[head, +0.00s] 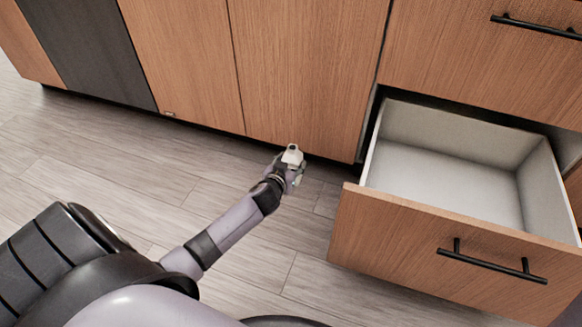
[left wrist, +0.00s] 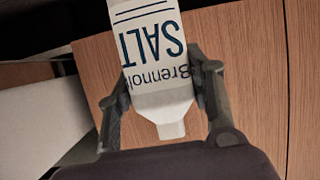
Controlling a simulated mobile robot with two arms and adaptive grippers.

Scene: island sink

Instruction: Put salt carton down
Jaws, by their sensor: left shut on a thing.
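The salt carton (left wrist: 155,60) is white with dark blue lettering and a narrow spout end. In the left wrist view it sits between the two fingers of my left gripper (left wrist: 155,95), which is shut on it. The lettering appears upside down there, with the spout end toward the wrist. In the head view my left gripper (head: 289,172) is low in front of the wooden cabinet doors, left of the open drawer. My right gripper is in neither view.
An open, empty drawer (head: 450,180) with pale inner walls and a black handle (head: 490,261) juts out at the right. Wooden cabinet doors (head: 305,65) and a dark panel (head: 85,45) stand behind. The wood-plank floor (head: 110,165) is clear at the left.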

